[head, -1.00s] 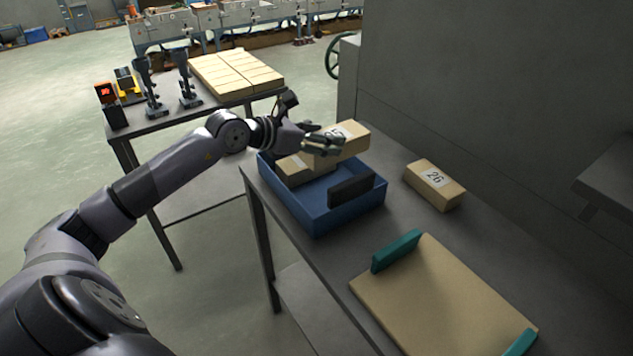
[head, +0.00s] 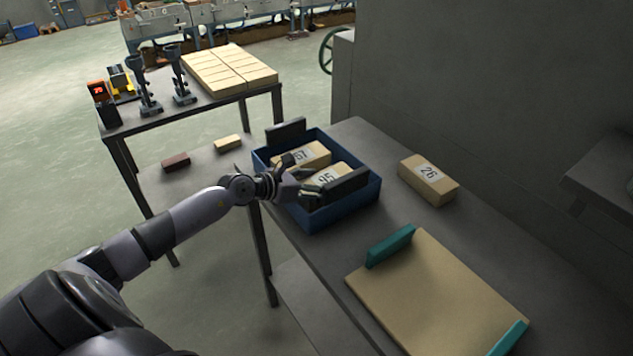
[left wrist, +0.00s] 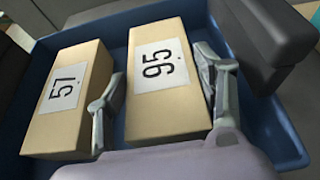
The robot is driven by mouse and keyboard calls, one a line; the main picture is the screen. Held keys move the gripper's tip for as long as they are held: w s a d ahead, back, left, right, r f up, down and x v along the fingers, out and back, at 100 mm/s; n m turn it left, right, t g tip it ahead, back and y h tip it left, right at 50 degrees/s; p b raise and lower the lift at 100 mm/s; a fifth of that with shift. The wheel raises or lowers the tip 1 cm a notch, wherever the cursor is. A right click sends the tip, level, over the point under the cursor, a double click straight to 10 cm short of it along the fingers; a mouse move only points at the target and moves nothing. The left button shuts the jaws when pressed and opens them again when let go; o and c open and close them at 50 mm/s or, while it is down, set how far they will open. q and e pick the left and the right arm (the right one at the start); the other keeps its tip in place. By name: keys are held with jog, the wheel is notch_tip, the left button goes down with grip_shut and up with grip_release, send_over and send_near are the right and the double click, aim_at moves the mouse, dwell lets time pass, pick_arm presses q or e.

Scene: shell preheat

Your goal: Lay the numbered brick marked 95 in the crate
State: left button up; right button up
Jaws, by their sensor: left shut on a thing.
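The brick marked 95 (head: 333,175) is tan with a white label. It lies inside the blue crate (head: 345,212), beside the brick marked 57 (head: 310,150). My left gripper (head: 303,178) reaches into the crate and is shut on the brick marked 95. In the left wrist view, its fingers stand on either side of the brick marked 95 (left wrist: 168,90), and the brick marked 57 (left wrist: 68,95) is to the left. I cannot tell whether the held brick rests fully on the crate floor. My right gripper is not in view.
The brick marked 26 (head: 428,180) lies on the bench right of the crate. A tan board (head: 435,295) with teal end blocks lies in front. Dark plates (head: 287,132) stand at the crate's ends. Another table behind holds tan blocks (head: 228,70).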

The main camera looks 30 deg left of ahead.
pick_arm(q)
jog(key=shift+f, duration=0.1)
jog(key=o, duration=1.5)
jog(key=shift+c, duration=0.2)
jog(key=shift+r, duration=0.2)
jog(key=shift+s+a, duration=0.1)
jog(key=shift+s, duration=0.15)
jog(key=b+v, duration=0.1)
jog(key=v, duration=0.6)
jog(key=shift+s+a, duration=0.15)
jog(key=shift+s, duration=0.15)
jog(key=shift+b+v, duration=0.3)
jog(key=shift+v, duration=1.65)
